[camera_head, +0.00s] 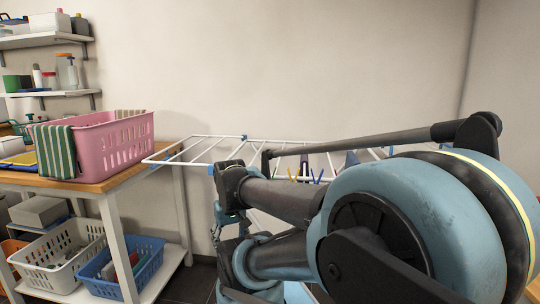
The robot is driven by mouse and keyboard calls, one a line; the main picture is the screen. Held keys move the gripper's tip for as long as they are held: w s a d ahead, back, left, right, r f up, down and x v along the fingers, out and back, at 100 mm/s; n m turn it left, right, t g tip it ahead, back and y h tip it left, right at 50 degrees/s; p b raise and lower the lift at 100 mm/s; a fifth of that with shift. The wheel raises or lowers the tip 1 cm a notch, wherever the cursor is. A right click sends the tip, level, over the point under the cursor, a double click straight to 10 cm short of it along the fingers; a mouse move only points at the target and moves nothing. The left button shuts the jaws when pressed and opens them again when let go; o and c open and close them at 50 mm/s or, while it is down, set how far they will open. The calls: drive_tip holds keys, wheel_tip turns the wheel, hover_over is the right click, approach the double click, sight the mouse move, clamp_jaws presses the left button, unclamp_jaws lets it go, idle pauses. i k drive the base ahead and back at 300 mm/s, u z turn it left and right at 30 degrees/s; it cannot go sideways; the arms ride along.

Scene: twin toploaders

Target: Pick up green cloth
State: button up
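A green-and-white striped cloth (54,150) hangs over the left end wall of a pink plastic basket (112,146). It is the only clearly green cloth I can make out. The basket stands on a wooden-topped table (110,182) at the left. Another striped cloth (129,114), paler and brownish, lies over the basket's far edge. My arm fills the right and lower middle of the view, to the right of the basket and apart from the cloth. A small dark part at its far left end may be my gripper (222,222); its fingers cannot be made out.
A white drying rack (203,150) with coloured pegs stands behind my arm, partly hidden by it. White (50,268) and blue (96,278) baskets sit on the table's lower shelf. Wall shelves (50,40) with bottles hang at the upper left. Space above the pink basket is clear.

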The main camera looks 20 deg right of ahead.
sight(55, 146)
drive_tip(key=z, duration=1)
drive_tip(key=k, duration=0.5)
drive_tip(key=u, duration=0.8)
drive_tip(key=i, duration=0.4)
drive_tip(key=u, duration=1.15)
